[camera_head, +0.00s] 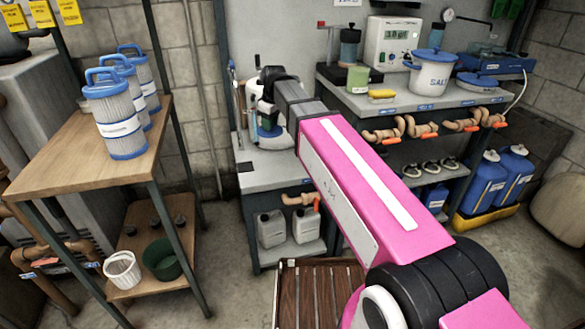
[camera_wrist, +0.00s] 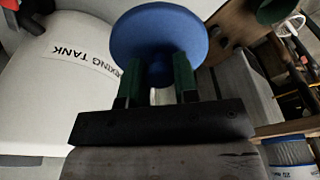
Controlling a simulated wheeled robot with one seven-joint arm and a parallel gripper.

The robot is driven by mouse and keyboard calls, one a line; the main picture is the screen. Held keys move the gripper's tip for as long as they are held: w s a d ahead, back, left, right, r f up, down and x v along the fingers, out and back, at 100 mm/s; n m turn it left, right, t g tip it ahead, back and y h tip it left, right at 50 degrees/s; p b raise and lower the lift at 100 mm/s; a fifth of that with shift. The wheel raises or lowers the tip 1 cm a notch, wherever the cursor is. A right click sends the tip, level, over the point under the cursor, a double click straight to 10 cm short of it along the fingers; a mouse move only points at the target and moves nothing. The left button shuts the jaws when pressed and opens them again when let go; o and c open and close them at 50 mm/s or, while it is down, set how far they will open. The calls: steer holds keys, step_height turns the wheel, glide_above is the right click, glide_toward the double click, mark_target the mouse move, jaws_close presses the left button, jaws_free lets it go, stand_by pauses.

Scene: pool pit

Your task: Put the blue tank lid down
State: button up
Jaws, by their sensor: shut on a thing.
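The blue tank lid (camera_wrist: 158,35) is a round blue disc, held between the two green fingers of my gripper (camera_wrist: 156,80) in the wrist view. The fingers are shut on the underside or knob of the lid; I cannot tell exactly which part. A white tank marked MIXING TANK (camera_wrist: 62,85) stands to the left of the lid in the wrist view, its lettering upside down. In the head view the white tank (camera_head: 273,138) stands on the grey bench, partly hidden by my arm. My fingers and the held lid are not clear there.
The grey bench (camera_head: 262,172) has some bare top around the tank. To the right a higher shelf (camera_head: 433,97) carries a SALT bucket (camera_head: 432,75) with a blue lid and a meter (camera_head: 392,42). A wooden table (camera_head: 60,165) at left holds several blue-ended filter cartridges (camera_head: 117,125).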

steer(key=s+d+f, duration=0.2)
steer(key=s+f, duration=0.4)
glide_above(293, 165)
step_height(293, 165, down, 7)
steer(key=shift+d+r, duration=0.1)
steer(key=shift+d, duration=0.05)
steer(key=shift+f, duration=2)
steer(key=shift+s, duration=0.1)
steer(key=o, duration=0.9)
steer(key=shift+f, duration=0.15)
